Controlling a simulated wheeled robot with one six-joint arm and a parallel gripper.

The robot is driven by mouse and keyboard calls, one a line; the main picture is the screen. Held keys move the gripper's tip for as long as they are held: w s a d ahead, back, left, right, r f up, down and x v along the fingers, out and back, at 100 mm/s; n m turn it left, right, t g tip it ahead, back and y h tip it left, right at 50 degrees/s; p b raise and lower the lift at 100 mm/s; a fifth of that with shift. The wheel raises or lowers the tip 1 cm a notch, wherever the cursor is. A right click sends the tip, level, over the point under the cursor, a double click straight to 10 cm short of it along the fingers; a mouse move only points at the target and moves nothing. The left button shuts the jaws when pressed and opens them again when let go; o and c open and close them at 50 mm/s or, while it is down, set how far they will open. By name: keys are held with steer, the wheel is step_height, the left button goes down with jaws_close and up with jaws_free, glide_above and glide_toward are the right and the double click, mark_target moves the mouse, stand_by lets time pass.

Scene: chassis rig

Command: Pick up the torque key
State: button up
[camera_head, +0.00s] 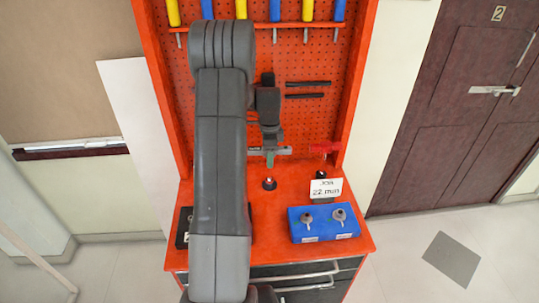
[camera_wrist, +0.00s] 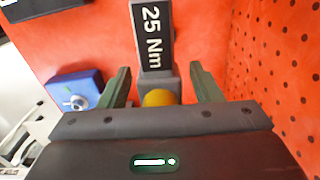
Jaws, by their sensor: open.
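A grey piece with a black label reading "25 Nm" (camera_wrist: 153,36) lies ahead of my gripper in the wrist view; it appears to be the torque key. A round yellow part (camera_wrist: 158,98) shows at its near end, between my fingers. My gripper (camera_wrist: 160,88) is open, one dark finger on each side of this part.
A blue block (camera_head: 324,233) with two metal pieces stands at the bench's right front, also in the wrist view (camera_wrist: 62,84). A "JOB 22 mm" card (camera_head: 325,188) is behind it. A small black knob (camera_head: 269,184) stands below my gripper. The pegboard (camera_head: 303,118) rises behind.

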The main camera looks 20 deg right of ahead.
steer(key=c, duration=1.3)
steer(key=shift+o, duration=0.2)
steer(key=shift+r, duration=0.15)
step_height(320, 180, up, 10)
steer(key=shift+f+b, duration=0.15)
steer(key=shift+b, duration=0.85)
steer(key=shift+r, duration=0.25)
steer(key=shift+r+p, duration=1.05)
steer(key=shift+r, duration=0.05)
